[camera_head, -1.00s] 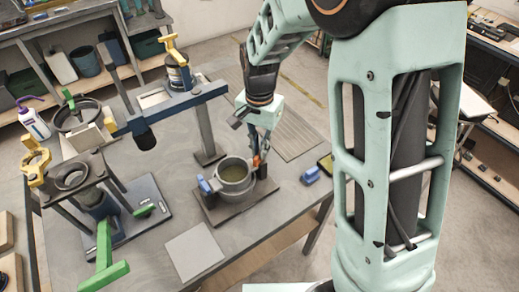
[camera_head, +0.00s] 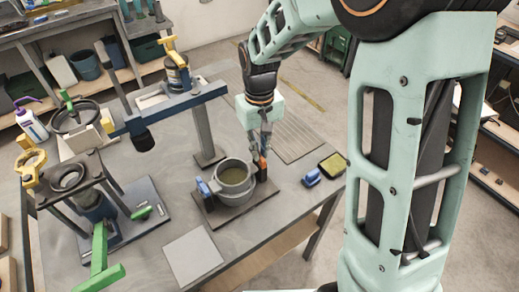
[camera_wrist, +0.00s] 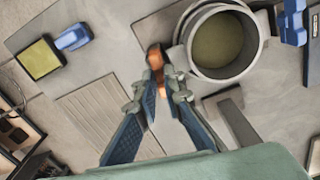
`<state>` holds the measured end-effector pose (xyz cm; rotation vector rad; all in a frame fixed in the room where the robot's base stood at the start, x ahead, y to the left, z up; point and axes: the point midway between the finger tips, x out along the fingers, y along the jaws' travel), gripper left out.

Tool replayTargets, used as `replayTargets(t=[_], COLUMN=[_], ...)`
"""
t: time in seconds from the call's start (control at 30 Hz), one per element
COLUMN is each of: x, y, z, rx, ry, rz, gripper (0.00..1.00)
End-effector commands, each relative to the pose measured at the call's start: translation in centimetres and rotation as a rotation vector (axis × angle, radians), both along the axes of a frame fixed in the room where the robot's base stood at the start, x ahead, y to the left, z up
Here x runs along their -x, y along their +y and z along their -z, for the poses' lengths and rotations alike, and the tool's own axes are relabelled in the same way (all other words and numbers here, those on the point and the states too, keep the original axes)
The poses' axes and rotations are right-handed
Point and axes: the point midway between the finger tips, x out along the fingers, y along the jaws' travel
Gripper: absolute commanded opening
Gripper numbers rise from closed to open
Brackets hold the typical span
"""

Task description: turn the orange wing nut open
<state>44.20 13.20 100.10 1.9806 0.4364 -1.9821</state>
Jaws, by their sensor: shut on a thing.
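The orange wing nut (camera_wrist: 155,58) is at the side of a grey round pot (camera_wrist: 188,50) in the wrist view. In the head view the wing nut (camera_head: 262,161) shows as a small orange patch at the pot's (camera_head: 232,196) right side. My gripper (camera_wrist: 162,80) is shut on the wing nut, with a blue-padded finger on each side of it. The fingers hide part of the nut. In the head view my gripper (camera_head: 264,148) points down beside the pot's rim.
The pot stands on a dark base plate (camera_head: 208,222) on the grey table. A blue clamp-like piece (camera_head: 311,178) and a yellow-topped pad (camera_head: 333,163) lie to the right. A blue-armed stand (camera_head: 180,104) rises behind left. A green-handled press (camera_head: 104,258) stands at the left.

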Motion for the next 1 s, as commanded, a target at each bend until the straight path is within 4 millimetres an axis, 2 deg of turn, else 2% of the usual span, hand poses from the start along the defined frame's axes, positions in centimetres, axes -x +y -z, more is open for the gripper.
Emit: replayTargets(t=[0.33,0.9,0.93,1.0], x=[-0.10,-0.12,-0.12,-0.11], y=[0.01,0.05,0.05,0.04], z=[-0.12,-0.13,-0.13,-0.12], rx=[-0.001,-0.001,-0.001,0.000], ry=[-0.003,-0.004,-0.004,-0.003], rz=[-0.147,-0.178,-0.178,-0.178], gripper=[0.00,0.00,0.11,0.19])
